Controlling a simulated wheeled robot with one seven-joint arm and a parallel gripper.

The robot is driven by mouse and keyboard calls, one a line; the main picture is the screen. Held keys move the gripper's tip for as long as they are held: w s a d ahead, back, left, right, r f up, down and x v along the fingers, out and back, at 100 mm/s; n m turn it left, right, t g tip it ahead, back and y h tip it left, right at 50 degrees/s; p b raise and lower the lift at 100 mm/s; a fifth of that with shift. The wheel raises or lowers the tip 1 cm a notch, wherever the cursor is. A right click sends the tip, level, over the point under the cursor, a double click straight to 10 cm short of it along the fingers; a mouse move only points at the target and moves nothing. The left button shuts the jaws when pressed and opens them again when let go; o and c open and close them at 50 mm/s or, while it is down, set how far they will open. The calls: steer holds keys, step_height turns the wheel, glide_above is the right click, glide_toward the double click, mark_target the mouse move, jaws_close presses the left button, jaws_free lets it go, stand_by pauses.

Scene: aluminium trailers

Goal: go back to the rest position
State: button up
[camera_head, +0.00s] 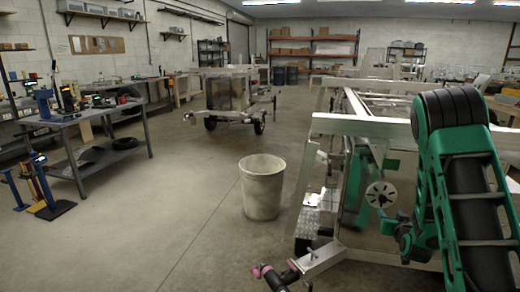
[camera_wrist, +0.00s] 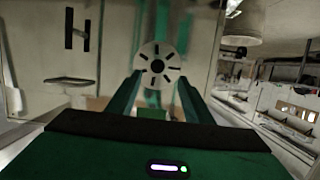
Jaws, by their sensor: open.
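My green and black arm (camera_head: 465,180) fills the right side of the head view, bent high and reaching down beside an aluminium trailer frame (camera_head: 365,128). My gripper (camera_wrist: 159,80) shows in the wrist view with its two green fingers apart. A pale slotted disc (camera_wrist: 157,58) appears between the fingertips in that view. A like disc (camera_head: 381,194) shows beside the trailer in the head view. I cannot tell whether the fingers touch it.
A pale bin (camera_head: 262,188) stands on the floor left of the near trailer. A grey workbench (camera_head: 85,118) with tools stands at the left. Another trailer (camera_head: 228,105) stands farther back. Open concrete floor (camera_head: 165,200) lies between bench and bin.

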steer(key=s+a+r+g+y, duration=0.1)
steer(key=s+r+g, duration=0.3)
steer(key=s, duration=0.7)
steer(key=s+a+r+m+g+y, duration=0.1)
steer(key=s+r+g, duration=0.2)
steer(key=s, duration=0.7)
steer(key=shift+s+r+g, duration=0.35)
steer(key=shift+r+g, duration=0.05)
steer(key=shift+g, duration=0.3)
steer(key=s+a+r+g, duration=0.1)
steer(key=s+a+g, duration=0.1)
steer(key=s, duration=0.6)
steer(key=s+a+r+m+g+y, duration=0.1)
steer(key=s+a+r+g, duration=0.1)
steer(key=s, duration=0.7)
steer(key=s+a+r+m+g+y, duration=0.1)
steer(key=s+a+r+g, duration=0.1)
steer(key=s, duration=0.6)
steer(key=shift+s+a, duration=0.4)
steer(key=shift+a, duration=0.1)
steer(key=c, duration=0.4)
steer(key=shift+a, duration=0.15)
